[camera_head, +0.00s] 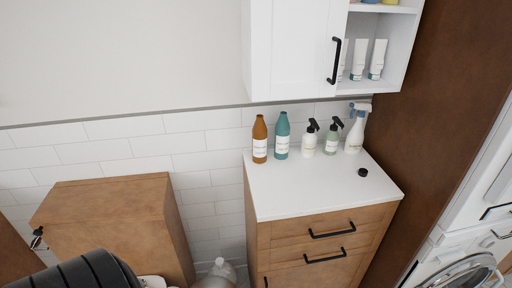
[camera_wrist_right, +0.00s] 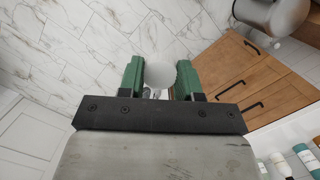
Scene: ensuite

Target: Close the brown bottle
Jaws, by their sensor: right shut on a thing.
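The brown bottle (camera_head: 260,138) stands upright at the back left of the white counter (camera_head: 290,191), with a white label and a narrow neck. Its mouth is too small to tell whether anything covers it. A small black round cap (camera_head: 363,172) lies on the counter at the right, apart from the bottles. In the right wrist view my right gripper (camera_wrist_right: 160,80) has its green fingers either side of a pale, round thing (camera_wrist_right: 159,72), which I cannot identify. My right gripper cannot be made out in the head view. My left gripper is not in view.
Beside the brown bottle stand a teal bottle (camera_head: 282,136), two pump bottles (camera_head: 309,141) and a white spray bottle (camera_head: 355,133). A white wall cabinet (camera_head: 290,50) hangs above. The counter's front is clear. A lower wooden cabinet (camera_head: 110,215) stands left, and a washing machine (camera_head: 465,270) right.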

